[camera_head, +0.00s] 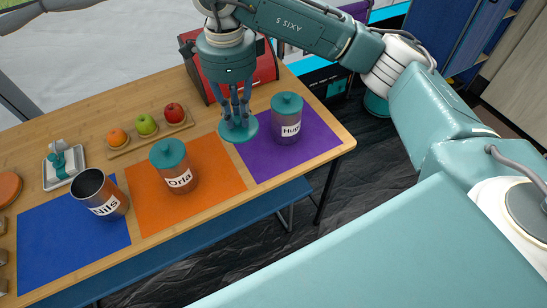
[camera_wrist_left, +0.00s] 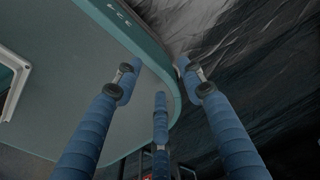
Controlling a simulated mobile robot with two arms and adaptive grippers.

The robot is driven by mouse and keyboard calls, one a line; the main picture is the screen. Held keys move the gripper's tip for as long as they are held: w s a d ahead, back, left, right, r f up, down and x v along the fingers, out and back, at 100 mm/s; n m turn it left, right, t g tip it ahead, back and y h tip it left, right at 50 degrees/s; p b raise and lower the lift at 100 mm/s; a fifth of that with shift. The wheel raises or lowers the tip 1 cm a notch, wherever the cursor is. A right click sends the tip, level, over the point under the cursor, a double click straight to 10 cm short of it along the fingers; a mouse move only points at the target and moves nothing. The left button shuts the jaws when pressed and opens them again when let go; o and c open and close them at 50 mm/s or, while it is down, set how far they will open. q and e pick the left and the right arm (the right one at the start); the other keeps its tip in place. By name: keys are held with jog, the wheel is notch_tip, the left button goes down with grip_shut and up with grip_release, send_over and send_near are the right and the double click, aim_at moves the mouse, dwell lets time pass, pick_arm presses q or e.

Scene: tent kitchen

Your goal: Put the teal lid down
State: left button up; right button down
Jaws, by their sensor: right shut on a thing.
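My right gripper (camera_head: 237,112) points down, shut on a teal lid (camera_head: 239,133) by its top. The lid is near the back, at the gap between the orange mat (camera_head: 222,188) and the purple mat (camera_head: 318,147); I cannot tell whether it touches the table. The grey Nils canister (camera_head: 101,194) is open on the blue mat (camera_head: 60,262). The brown Orla canister (camera_head: 178,179) and the grey Hugo canister (camera_head: 288,119) have teal lids on. My left gripper (camera_wrist_left: 160,86) shows only in the left wrist view, fingers spread and empty.
A wooden fruit tray (camera_head: 118,153) and a small white tray (camera_head: 48,183) stand behind the mats. A red box (camera_head: 266,66) is behind the lid. A blue bench (camera_head: 215,222) runs along the front of the wooden table (camera_head: 90,122).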

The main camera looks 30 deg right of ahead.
aim_at(237, 128)
jog(key=f+p, duration=0.1)
jog(key=f, duration=0.6)
jog(key=shift+a+f, duration=0.1)
jog(key=shift+a, duration=0.1)
notch_tip(237, 128, down, 9)
jog(key=shift+f+p, duration=0.2)
jog(key=shift+p, duration=0.6)
notch_tip(237, 128, down, 3)
jog(key=shift+d+f, duration=0.1)
jog(key=shift+f, duration=0.1)
pick_arm(q)
jog(key=r, duration=0.1)
jog(key=a+r, duration=0.1)
jog(key=shift+w+r, duration=0.3)
jog(key=shift+r, duration=0.05)
pick_arm(e)
jog(key=shift+w, duration=0.1)
jog(key=shift+f, duration=0.1)
jog(key=shift+f, duration=0.15)
jog(key=c, duration=1.6)
grip_release()
jog(key=shift+c, duration=0.2)
pick_arm(q)
jog(key=shift+a+f, duration=0.15)
jog(key=shift+a, duration=0.05)
